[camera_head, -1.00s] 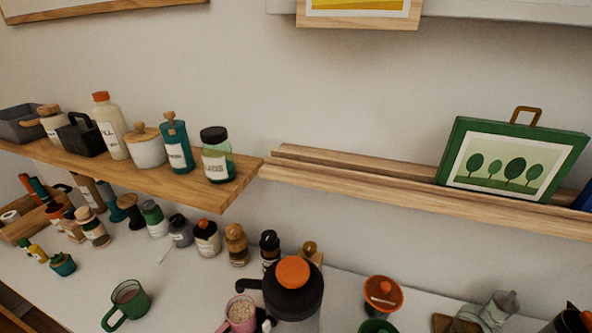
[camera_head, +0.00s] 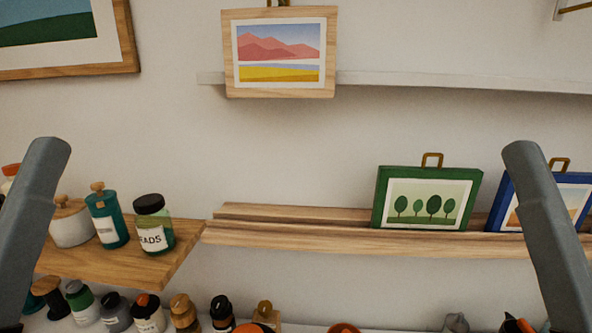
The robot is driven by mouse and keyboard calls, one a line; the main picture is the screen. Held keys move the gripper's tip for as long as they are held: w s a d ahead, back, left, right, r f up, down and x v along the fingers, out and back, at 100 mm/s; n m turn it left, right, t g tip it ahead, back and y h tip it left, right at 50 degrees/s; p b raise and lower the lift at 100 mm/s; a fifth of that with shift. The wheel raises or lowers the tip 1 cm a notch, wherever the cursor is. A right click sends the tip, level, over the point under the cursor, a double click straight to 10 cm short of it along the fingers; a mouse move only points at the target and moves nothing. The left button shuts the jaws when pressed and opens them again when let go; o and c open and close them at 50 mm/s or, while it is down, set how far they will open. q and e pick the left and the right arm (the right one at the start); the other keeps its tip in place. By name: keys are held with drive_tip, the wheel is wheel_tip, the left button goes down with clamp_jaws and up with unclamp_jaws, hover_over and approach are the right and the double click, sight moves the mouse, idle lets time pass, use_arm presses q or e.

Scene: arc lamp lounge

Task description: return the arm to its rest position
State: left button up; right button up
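Two grey arm parts of mine stand in the camera_head view, one at the left edge and one at the right edge. No gripper fingers show on either one, so my grippers are not in view. The left arm part covers some of the left wooden shelf (camera_head: 130,268) and its jars. The right arm part covers some of the blue-framed picture (camera_head: 568,200). I cannot tell whether either arm touches anything.
A green-framed tree picture (camera_head: 428,205) leans on a wooden ledge (camera_head: 320,238). A mountain picture (camera_head: 280,55) sits on the upper white shelf (camera_head: 450,82). A labelled jar (camera_head: 153,225) stands near the left shelf's end. Several small bottles line the bottom. The middle wall is clear.

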use_arm(q)
wheel_tip(320, 180, up, 32)
drive_tip(key=p, duration=2.8)
drive_tip(key=shift+w+h, duration=0.15)
drive_tip(key=shift+h, duration=0.15)
use_arm(e)
wheel_tip(320, 180, up, 32)
use_arm(q)
drive_tip(key=shift+f, duration=0.2)
use_arm(e)
drive_tip(key=shift+h, duration=0.3)
